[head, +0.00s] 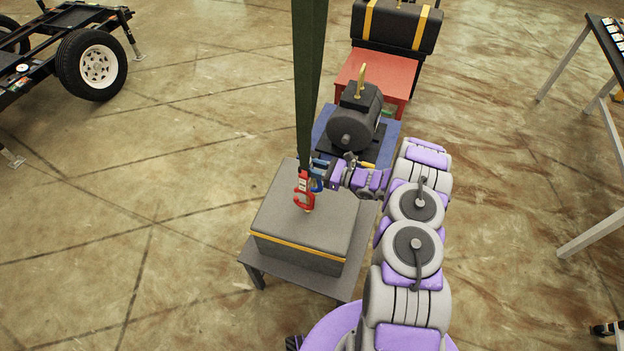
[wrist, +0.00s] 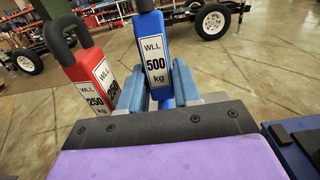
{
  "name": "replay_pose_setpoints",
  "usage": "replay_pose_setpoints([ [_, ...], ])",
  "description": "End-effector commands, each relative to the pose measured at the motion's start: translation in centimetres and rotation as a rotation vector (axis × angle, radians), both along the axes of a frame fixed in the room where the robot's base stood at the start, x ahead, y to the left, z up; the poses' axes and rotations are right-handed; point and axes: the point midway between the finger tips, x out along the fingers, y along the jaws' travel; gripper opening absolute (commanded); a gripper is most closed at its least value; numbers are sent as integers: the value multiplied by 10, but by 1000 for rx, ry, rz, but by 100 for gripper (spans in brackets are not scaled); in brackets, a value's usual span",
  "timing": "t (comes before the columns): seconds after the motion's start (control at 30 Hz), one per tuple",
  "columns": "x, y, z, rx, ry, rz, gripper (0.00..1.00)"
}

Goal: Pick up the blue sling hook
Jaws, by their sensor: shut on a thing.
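The blue sling hook (wrist: 154,55), labelled WLL 500 kg, stands upright between the two fingers of my gripper (wrist: 160,85) in the wrist view. The gripper is shut on its labelled body. In the head view the blue hook (head: 317,184) shows only partly, behind the red hook, with my gripper (head: 320,168) at its upper part. The red sling hook (wrist: 92,76), with a WLL label in kg, is just left of my left finger.
Dark green straps (head: 308,80) hang from above to the hooks. A grey box with a yellow band (head: 300,222) sits on a low table below. Behind it are a dark motor (head: 354,120) and a red table (head: 382,72). Open floor lies left.

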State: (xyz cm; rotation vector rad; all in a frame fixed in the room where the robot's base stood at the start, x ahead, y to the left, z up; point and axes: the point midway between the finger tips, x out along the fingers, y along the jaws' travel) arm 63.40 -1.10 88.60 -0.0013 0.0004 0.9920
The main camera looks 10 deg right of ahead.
Motion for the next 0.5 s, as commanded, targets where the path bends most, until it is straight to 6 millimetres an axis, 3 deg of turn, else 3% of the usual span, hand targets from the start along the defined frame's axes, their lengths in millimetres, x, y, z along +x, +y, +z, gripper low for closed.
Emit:
replay_pose_setpoints([
  [0.3, 0, -1, 2, 1, -2, 0, 0],
  [0.5, 0, 0, 16, 1, -6, 2, 0],
])
